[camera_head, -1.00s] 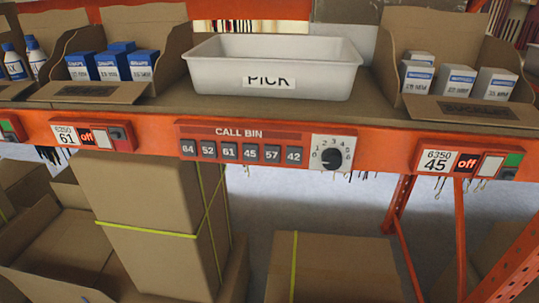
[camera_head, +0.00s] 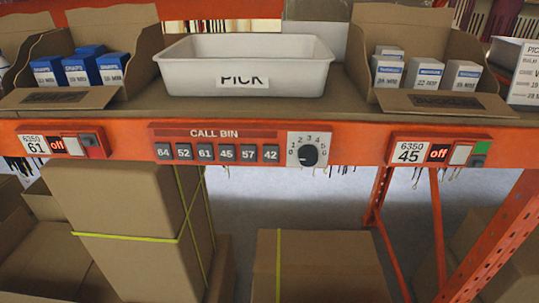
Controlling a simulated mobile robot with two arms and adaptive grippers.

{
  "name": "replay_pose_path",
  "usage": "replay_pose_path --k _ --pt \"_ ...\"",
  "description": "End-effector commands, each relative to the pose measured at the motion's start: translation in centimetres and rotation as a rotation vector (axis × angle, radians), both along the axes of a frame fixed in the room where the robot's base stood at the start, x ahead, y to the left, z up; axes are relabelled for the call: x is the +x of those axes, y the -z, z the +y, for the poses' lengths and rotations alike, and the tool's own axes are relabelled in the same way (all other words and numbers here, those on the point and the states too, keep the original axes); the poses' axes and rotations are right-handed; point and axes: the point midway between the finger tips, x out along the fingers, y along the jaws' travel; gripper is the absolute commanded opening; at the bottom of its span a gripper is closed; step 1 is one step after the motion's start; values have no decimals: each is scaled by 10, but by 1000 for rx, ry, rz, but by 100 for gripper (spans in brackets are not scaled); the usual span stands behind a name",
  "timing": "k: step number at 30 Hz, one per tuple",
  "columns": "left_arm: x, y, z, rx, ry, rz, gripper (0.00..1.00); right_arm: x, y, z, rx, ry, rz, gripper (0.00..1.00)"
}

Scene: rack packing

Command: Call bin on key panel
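The red CALL BIN key panel (camera_head: 215,133) is on the front of the orange shelf beam, at the centre of the head view. It has a row of grey keys marked 64, 52, 61, 45, 57 and 42, such as key 61 (camera_head: 205,152). A white bin labelled PICK (camera_head: 245,65) stands on the shelf above the panel. Neither gripper shows in the head view.
Left of the panel is module 61 (camera_head: 62,144), reading off. Right is module 45 (camera_head: 436,152), also off. Open cartons hold blue boxes (camera_head: 80,65) and white boxes (camera_head: 425,70). Large cardboard boxes (camera_head: 130,215) stand below. An orange upright (camera_head: 490,245) is at lower right.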

Motion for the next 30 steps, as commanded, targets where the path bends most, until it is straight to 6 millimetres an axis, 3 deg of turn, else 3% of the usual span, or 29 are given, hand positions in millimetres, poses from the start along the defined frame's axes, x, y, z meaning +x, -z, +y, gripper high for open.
replay_pose_path --k 8,23,30 --pt "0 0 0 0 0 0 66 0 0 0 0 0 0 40" --pt "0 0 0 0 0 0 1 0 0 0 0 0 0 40" --pt "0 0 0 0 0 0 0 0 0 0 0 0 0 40"
